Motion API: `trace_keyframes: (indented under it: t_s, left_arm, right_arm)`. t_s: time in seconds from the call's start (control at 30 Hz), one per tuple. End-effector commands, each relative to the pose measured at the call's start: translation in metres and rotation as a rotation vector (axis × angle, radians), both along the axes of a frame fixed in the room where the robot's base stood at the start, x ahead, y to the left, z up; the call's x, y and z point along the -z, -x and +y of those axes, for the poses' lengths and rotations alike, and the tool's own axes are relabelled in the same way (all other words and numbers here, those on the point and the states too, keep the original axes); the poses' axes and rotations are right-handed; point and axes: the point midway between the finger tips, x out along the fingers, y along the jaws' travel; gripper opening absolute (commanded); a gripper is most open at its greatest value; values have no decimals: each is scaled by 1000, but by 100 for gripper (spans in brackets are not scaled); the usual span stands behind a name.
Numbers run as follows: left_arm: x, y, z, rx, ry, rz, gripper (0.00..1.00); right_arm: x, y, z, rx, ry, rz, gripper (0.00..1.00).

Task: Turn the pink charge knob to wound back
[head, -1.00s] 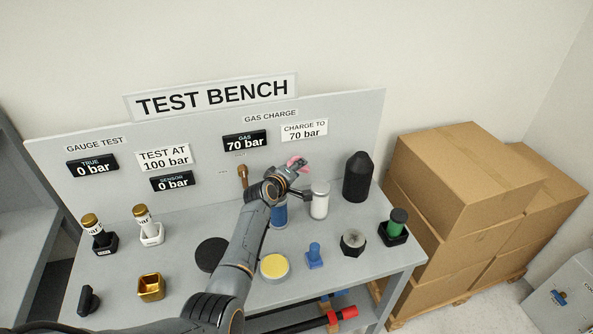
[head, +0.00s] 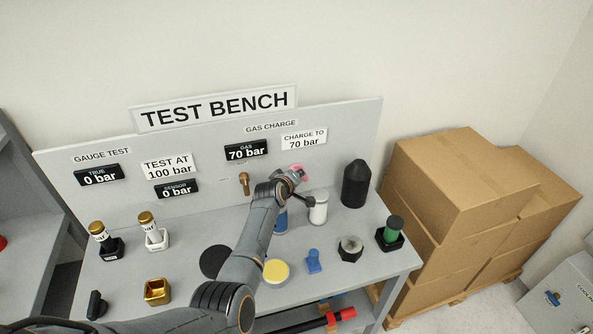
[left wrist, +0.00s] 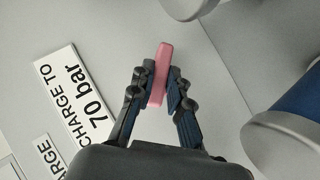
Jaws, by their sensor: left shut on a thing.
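The pink charge knob (left wrist: 160,75) is a flat pink bar on the grey back panel, below the "CHARGE TO 70 bar" sign (head: 304,139). In the left wrist view it stands nearly upright between the fingers. My left gripper (left wrist: 158,88) is shut on it, one finger on each side. In the head view my left gripper (head: 296,177) is at the panel and covers part of the knob (head: 299,169). The gas display (head: 246,149) reads 70 bar. My right gripper is not in view.
A blue cylinder (head: 281,221), a white cylinder (head: 318,208) and a black pointed cylinder (head: 355,184) stand close by. A brass fitting (head: 244,182) sticks out left of my wrist. A yellow-topped round piece (head: 276,271) lies in front.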

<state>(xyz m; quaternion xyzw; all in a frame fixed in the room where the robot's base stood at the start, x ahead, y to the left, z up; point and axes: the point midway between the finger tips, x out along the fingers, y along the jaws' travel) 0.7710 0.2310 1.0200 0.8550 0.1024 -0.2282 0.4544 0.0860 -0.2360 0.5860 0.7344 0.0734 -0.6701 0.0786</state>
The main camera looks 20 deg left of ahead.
Motion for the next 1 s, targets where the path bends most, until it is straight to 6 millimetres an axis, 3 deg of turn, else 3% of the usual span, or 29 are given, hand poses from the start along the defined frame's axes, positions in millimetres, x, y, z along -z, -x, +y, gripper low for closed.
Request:
trace_keyframes:
  t_s: [0.03, 0.1, 0.27, 0.8, 1.0]
  left_arm:
    - [-7, -1, -3, 2, -32, 26, 0]
    - [-6, -1, -3, 1, -86, 61, 0]
    - [-3, -3, -5, 2, -212, 143, 0]
    - [0, -6, -8, -1, -580, 388, 0]
    - [-2, -6, -9, 0, -653, 437, 0]
  right_arm:
    - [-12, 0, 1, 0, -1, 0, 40]
    - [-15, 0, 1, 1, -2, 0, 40]
    - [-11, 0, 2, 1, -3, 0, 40]
    - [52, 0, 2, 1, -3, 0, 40]
    - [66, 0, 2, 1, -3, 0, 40]
